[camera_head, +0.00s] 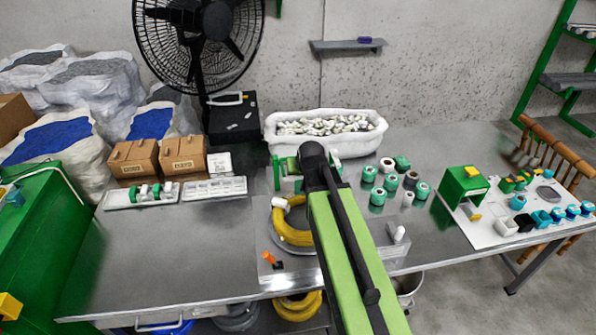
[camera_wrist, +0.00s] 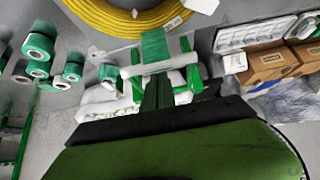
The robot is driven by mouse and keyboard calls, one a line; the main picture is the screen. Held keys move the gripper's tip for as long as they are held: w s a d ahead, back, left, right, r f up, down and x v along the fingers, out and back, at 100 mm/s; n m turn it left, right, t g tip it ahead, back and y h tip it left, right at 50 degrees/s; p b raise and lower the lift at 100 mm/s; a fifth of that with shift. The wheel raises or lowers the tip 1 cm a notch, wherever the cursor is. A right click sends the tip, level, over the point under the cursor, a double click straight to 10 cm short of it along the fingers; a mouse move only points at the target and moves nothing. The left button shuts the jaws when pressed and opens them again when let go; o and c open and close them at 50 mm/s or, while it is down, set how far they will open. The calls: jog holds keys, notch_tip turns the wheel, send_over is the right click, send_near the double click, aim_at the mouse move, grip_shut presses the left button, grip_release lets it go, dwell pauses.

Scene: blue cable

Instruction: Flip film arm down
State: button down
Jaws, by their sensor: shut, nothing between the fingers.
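The film arm unit, with green posts, a pale bar and a band of green film, stands at the back of the table (camera_head: 285,168), partly hidden behind my arm. In the wrist view, the green film (camera_wrist: 155,45) and pale bar (camera_wrist: 135,71) lie just beyond my gripper (camera_wrist: 158,80). My gripper is shut and empty, its dark fingers close to the bar. I cannot tell whether they touch it. A coil of yellow cable (camera_head: 283,228) lies on a round plate in front of the unit and also shows in the wrist view (camera_wrist: 130,22).
Several green and white rolls (camera_head: 376,196) stand right of my arm. A white bin of small parts (camera_head: 325,130) is behind. Cardboard boxes (camera_head: 185,157) and pale trays (camera_head: 214,189) are at left. The left front of the metal table (camera_head: 170,245) is clear.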

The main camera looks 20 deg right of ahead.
jog(key=shift+s+f+b, duration=0.2)
jog(key=shift+f+b, duration=0.4)
jog(key=shift+f, duration=0.35)
jog(key=shift+s+f+b, duration=0.4)
jog(key=shift+s+b, duration=0.1)
jog(key=shift+b, duration=0.25)
